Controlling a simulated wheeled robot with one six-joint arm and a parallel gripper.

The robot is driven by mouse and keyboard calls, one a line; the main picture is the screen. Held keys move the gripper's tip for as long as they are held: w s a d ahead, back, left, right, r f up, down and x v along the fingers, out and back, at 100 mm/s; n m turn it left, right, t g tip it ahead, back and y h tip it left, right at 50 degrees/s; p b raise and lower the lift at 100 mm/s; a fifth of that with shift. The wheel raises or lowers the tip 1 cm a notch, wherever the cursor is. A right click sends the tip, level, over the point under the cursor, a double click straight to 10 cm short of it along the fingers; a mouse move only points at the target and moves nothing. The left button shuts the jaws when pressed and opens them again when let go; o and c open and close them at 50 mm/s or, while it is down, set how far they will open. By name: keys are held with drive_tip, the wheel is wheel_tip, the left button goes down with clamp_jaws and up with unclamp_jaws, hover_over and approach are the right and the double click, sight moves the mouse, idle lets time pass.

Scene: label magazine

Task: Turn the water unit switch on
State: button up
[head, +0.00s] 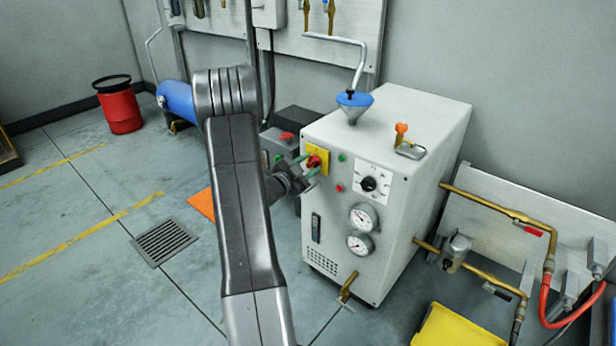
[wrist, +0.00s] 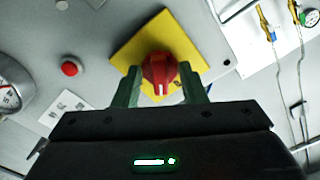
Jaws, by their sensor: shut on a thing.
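The water unit (head: 390,130) is a white box on the floor with gauges and knobs on its front. Its switch is a red rotary knob (head: 313,161) on a yellow square plate (head: 319,154) at the upper left of the front. In the wrist view the red knob (wrist: 159,72) sits between the green fingers, with the yellow plate (wrist: 190,50) behind it. A white mark on the knob points toward the bottom of that view. My gripper (wrist: 160,88) is shut on the knob. In the head view my gripper (head: 308,165) reaches the switch from the left, and my arm hides part of the surroundings.
A black dial (head: 369,184), two gauges (head: 363,217) and a red button (head: 339,188) are on the same panel. A blue funnel (head: 354,103) and an orange-knobbed lever (head: 402,130) are on top. Brass pipes (head: 500,211) run at right. The floor at left is mostly clear around a drain grate (head: 164,242).

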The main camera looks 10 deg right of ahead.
drive_tip(key=m+b, duration=0.3)
drive_tip(key=b, duration=0.1)
drive_tip(key=m+b, duration=0.2)
drive_tip(key=shift+f+m+b, duration=0.25)
drive_tip(key=shift+m+b, duration=0.05)
drive_tip(key=shift+r+m+b, duration=0.1)
drive_tip(key=shift+m+b, duration=0.8)
drive_tip(key=shift+m, duration=0.3)
drive_tip(key=shift+r+m+b, duration=0.15)
drive_tip(key=shift+m+b, duration=0.2)
drive_tip(key=shift+m, duration=1.15)
drive_tip(key=o, duration=1)
drive_tip(key=shift+s+a, duration=0.1)
drive_tip(key=p+v, duration=0.3)
drive_tip(key=v, duration=1)
drive_tip(key=shift+s+a, duration=0.2)
